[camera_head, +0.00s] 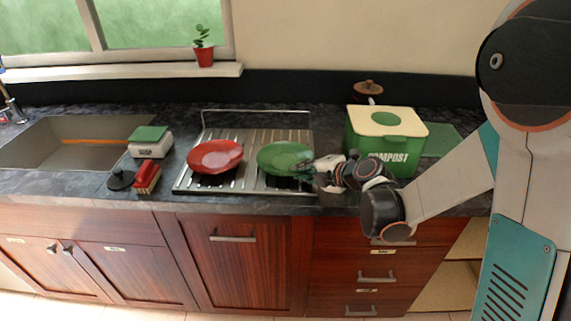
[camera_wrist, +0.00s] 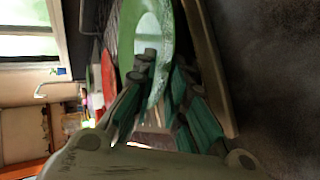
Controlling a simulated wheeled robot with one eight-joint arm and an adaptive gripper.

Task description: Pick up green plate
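The green plate (camera_head: 284,155) rests in the metal dish rack, tilted, to the right of the red plate. My gripper (camera_head: 304,169) is at its right edge. In the wrist view the green plate (camera_wrist: 152,30) stretches away from the fingers, and its near rim lies between them. My gripper (camera_wrist: 162,72) has its two teal-padded fingers spread, one on each side of that rim. A gap shows between the fingers; whether either one touches the plate I cannot tell.
The dish rack (camera_head: 232,184) also holds a red plate (camera_head: 215,155). A green compost bin (camera_head: 385,140) stands close behind and right of my gripper. A scale (camera_head: 150,142), a red brush (camera_head: 147,177) and the sink (camera_head: 75,143) are left.

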